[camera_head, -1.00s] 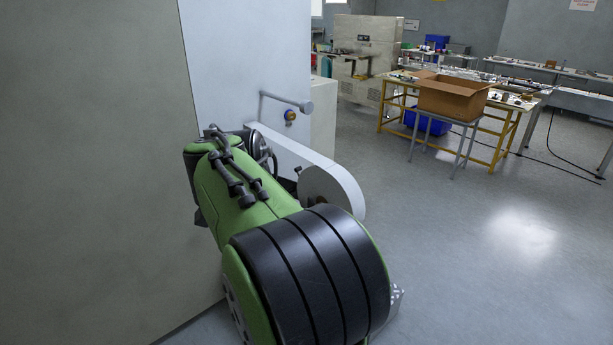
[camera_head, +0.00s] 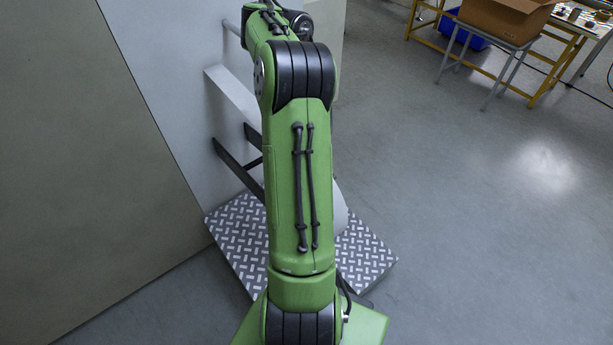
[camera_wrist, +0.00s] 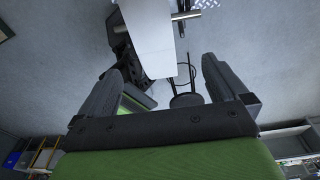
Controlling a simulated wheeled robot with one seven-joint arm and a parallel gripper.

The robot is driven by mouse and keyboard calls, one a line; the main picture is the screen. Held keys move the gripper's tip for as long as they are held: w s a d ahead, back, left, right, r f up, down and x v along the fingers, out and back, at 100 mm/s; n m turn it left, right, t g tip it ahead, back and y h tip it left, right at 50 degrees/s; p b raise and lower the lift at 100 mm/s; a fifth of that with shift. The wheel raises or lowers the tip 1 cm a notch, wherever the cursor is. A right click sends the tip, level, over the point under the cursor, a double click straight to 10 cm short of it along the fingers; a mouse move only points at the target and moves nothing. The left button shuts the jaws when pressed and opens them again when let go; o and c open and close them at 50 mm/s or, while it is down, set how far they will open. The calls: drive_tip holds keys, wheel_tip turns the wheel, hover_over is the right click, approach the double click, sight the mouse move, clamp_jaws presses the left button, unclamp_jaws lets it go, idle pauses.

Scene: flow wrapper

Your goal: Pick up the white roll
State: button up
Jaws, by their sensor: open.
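A white rounded shape (camera_head: 340,208), possibly the white roll, shows in the head view behind my arm. The arm hides most of it, so I cannot be sure what it is. In the wrist view my gripper (camera_wrist: 160,66) is open, with its two dark fingers wide apart. A white flat-sided part (camera_wrist: 150,32) appears beyond the fingertips, apart from them. I cannot tell whether it belongs to the roll. In the head view my gripper is hidden behind my raised arm.
A white machine panel (camera_head: 160,90) stands left of my arm, with dark bracket arms (camera_head: 238,165). A patterned metal step (camera_head: 235,240) lies below. A cardboard box (camera_head: 505,18) on a stand (camera_head: 490,48) is at the upper right. The floor (camera_head: 460,220) on the right is clear.

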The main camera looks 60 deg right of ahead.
drive_tip(key=f, duration=0.1)
drive_tip(key=a+f+b, duration=0.1)
drive_tip(key=f, duration=0.1)
drive_tip(key=a+f+b, duration=0.1)
drive_tip(key=shift+s+a+f, duration=0.15)
drive_tip(key=shift+s+f, duration=0.1)
drive_tip(key=shift+s, duration=0.15)
drive_tip(key=f, duration=0.1)
drive_tip(key=f+b, duration=0.1)
drive_tip(key=f, duration=0.1)
drive_tip(key=d+f, duration=0.1)
drive_tip(key=f, duration=0.1)
drive_tip(key=shift+s+f+b, duration=0.15)
drive_tip(key=shift+s+b, duration=0.1)
drive_tip(key=shift+b, duration=0.05)
drive_tip(key=f, duration=0.3)
drive_tip(key=a+f, duration=0.1)
drive_tip(key=f, duration=0.1)
drive_tip(key=shift+s+f, duration=0.2)
drive_tip(key=shift+s, duration=0.15)
drive_tip(key=shift+a+r, duration=0.1)
drive_tip(key=c, duration=1.1)
drive_tip(key=shift+c, duration=1.1)
drive_tip(key=shift+r, duration=0.1)
